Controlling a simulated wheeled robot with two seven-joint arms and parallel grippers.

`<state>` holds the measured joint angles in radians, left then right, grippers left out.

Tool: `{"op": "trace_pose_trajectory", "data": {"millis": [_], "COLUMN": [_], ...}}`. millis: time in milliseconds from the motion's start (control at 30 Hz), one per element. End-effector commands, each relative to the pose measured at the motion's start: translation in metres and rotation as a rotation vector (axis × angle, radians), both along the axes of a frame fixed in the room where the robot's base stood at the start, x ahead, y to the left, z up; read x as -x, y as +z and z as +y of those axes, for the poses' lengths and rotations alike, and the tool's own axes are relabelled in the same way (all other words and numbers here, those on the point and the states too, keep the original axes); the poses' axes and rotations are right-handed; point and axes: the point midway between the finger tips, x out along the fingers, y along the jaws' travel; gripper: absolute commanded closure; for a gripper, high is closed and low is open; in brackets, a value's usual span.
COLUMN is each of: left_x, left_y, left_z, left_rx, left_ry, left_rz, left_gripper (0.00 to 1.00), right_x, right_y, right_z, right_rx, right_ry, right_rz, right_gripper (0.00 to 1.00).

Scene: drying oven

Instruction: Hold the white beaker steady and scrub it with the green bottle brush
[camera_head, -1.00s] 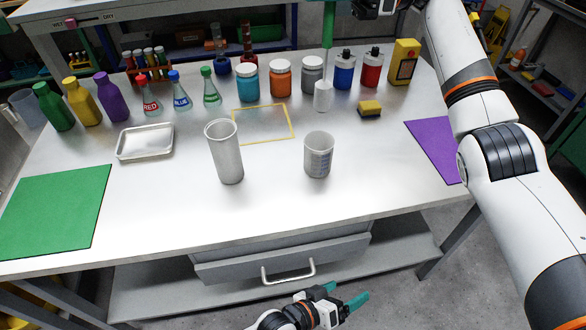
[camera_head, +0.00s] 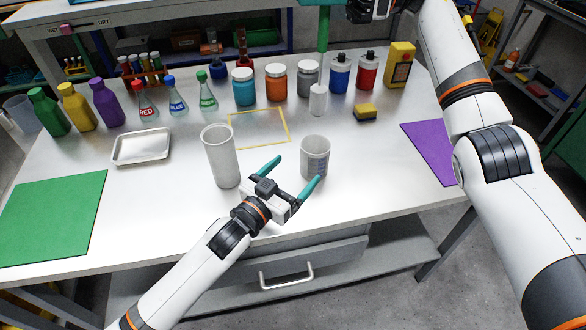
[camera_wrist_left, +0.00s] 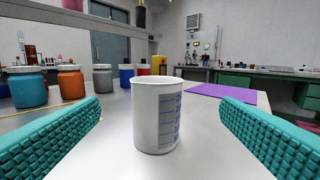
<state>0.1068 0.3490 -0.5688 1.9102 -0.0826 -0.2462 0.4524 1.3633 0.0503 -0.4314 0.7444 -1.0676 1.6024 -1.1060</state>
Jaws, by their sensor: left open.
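The white beaker (camera_head: 315,160) with blue markings stands upright on the metal table, right of a taller pale cup (camera_head: 221,160). My left gripper (camera_head: 298,172) is open just in front of the beaker. In the left wrist view the beaker (camera_wrist_left: 156,118) stands between the two teal fingers (camera_wrist_left: 157,128), with a gap on each side. The green bottle brush (camera_head: 323,30) is upright behind the beaker, its white head (camera_head: 317,100) down.
Several jars and bottles line the back of the table, with a yellow-topped sponge (camera_head: 366,113) before them. A metal tray (camera_head: 141,148) and green mat (camera_head: 50,220) lie left, a purple mat (camera_head: 432,152) right. The table between beaker and purple mat is clear.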

Motion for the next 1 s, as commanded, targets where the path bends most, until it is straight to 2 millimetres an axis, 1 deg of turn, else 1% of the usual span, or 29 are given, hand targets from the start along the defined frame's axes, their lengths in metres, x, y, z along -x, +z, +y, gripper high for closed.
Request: {"op": "trace_pose_trajectory", "data": {"millis": [67, 167, 267, 500, 633, 800, 1000], "left_x": [-0.006, -0.016, -0.030, -0.070, -0.087, -0.101, -0.105], "left_y": [0.001, 0.002, 0.002, 0.001, 0.001, 0.000, 0.000], "left_z": [0.002, -0.004, -0.013, -0.037, -0.047, -0.056, -0.058], "left_rx": [-0.019, -0.021, -0.021, -0.019, -0.019, -0.020, -0.019], "left_ry": [0.012, 0.014, 0.012, 0.012, 0.012, 0.011, 0.011], "left_rz": [-0.010, -0.013, -0.012, -0.011, -0.010, -0.010, -0.009], "left_gripper": [0.13, 0.13, 0.13, 0.13, 0.13, 0.13, 0.13], "right_x": [0.000, 0.000, 0.000, 0.000, 0.000, 0.000, 0.000], "right_y": [0.000, 0.000, 0.000, 0.000, 0.000, 0.000, 0.000], "right_z": [0.000, 0.000, 0.000, 0.000, 0.000, 0.000, 0.000], "right_rx": [0.000, 0.000, 0.000, 0.000, 0.000, 0.000, 0.000], "right_ry": [0.000, 0.000, 0.000, 0.000, 0.000, 0.000, 0.000], "right_rz": [0.000, 0.000, 0.000, 0.000, 0.000, 0.000, 0.000], "right_gripper": [1.00, 1.00, 1.00, 1.00, 1.00, 1.00, 1.00]}}
